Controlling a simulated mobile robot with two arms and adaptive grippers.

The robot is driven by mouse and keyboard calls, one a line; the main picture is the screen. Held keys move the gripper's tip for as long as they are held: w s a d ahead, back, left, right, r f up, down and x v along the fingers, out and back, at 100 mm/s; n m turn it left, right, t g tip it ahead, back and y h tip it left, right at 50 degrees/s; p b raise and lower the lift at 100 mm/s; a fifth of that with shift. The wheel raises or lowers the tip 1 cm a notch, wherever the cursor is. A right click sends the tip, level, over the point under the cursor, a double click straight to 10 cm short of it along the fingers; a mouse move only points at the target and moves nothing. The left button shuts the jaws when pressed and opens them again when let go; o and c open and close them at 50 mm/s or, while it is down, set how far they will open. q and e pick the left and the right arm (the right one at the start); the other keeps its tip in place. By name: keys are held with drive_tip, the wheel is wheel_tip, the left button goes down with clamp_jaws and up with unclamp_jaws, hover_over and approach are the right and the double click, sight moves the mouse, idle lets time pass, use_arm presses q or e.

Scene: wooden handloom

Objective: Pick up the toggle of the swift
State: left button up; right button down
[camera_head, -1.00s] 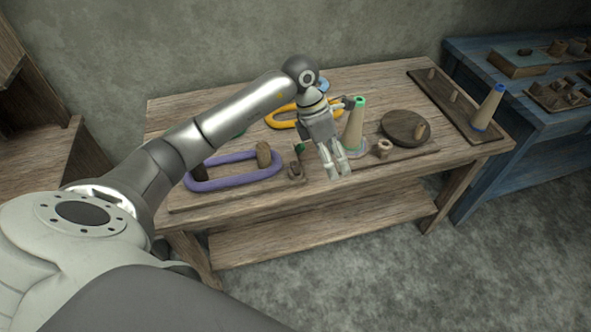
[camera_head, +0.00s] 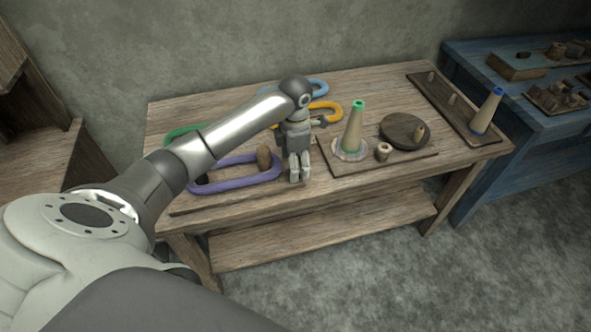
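My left gripper (camera_head: 300,180) points down over the front of the wooden table, just right of the purple oval ring (camera_head: 236,187). Its fingers are close together, and whether they are apart or touch something is too small to tell. The small brown piece with a green part, seen earlier at this spot, is now hidden behind the gripper; I cannot tell for sure that it is the swift's toggle. A brown peg (camera_head: 264,158) stands by the purple ring, left of the gripper. My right gripper is out of view.
Right of the gripper, a board (camera_head: 345,170) holds a green-tipped cone (camera_head: 353,130), a small spool (camera_head: 383,152) and a dark disc (camera_head: 398,129). Yellow (camera_head: 325,108) and blue (camera_head: 316,86) rings lie behind. A blue-tipped cone (camera_head: 487,110) stands far right.

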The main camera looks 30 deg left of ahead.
use_arm(q)
drive_tip(key=shift+f, duration=1.2)
drive_tip(key=c, duration=0.8)
drive_tip(key=shift+r, duration=0.1)
